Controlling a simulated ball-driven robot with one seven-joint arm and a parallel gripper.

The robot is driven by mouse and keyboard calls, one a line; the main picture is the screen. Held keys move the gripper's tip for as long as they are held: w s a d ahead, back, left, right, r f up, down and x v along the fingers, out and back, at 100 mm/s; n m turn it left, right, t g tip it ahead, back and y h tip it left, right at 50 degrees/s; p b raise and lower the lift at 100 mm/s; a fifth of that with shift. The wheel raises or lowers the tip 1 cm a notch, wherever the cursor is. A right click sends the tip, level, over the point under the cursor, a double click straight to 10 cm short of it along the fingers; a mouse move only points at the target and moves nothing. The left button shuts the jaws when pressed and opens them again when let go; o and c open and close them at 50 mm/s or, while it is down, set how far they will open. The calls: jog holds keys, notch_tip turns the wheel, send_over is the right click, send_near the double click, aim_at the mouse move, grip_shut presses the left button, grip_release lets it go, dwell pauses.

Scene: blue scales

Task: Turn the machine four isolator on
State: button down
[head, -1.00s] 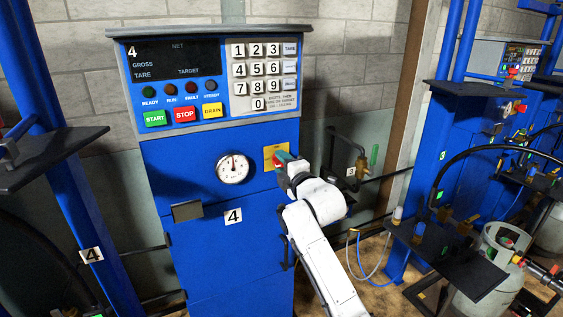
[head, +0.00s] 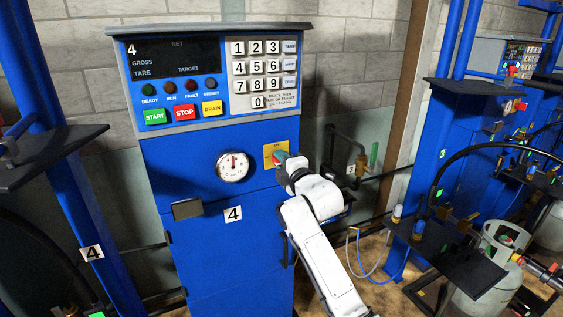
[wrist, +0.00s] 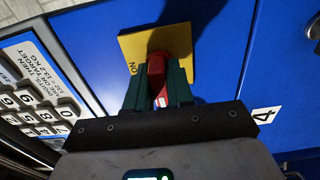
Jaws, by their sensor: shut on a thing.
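The machine four isolator is a red handle (wrist: 157,78) on a yellow plate (wrist: 143,48) on the blue front of machine four, right of the round gauge. In the head view the yellow plate (head: 271,150) shows beside my gripper (head: 281,160), which hides most of the handle. In the wrist view my gripper (wrist: 158,88) has its dark green fingers closed on both sides of the red handle. The word ON is on the plate near the handle. The handle's exact angle is hard to tell.
The machine's display (head: 172,62) is dark and its indicator lamps look unlit. The keypad (head: 264,73) is above the isolator, the gauge (head: 233,167) to its left. Black shelves (head: 45,155) jut out at left. Pipework (head: 352,160) and a gas cylinder (head: 490,265) are at right.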

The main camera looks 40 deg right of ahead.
jog(key=shift+m, duration=0.4)
jog(key=m, duration=0.3)
jog(key=shift+m+b, duration=0.4)
jog(key=m, duration=0.9)
jog(key=shift+b, duration=0.3)
jog(key=m, duration=0.4)
jog(key=shift+d, duration=0.1)
jog(key=shift+m, duration=0.3)
jog(key=c, duration=1.1)
grip_release()
jog(key=shift+r, duration=0.1)
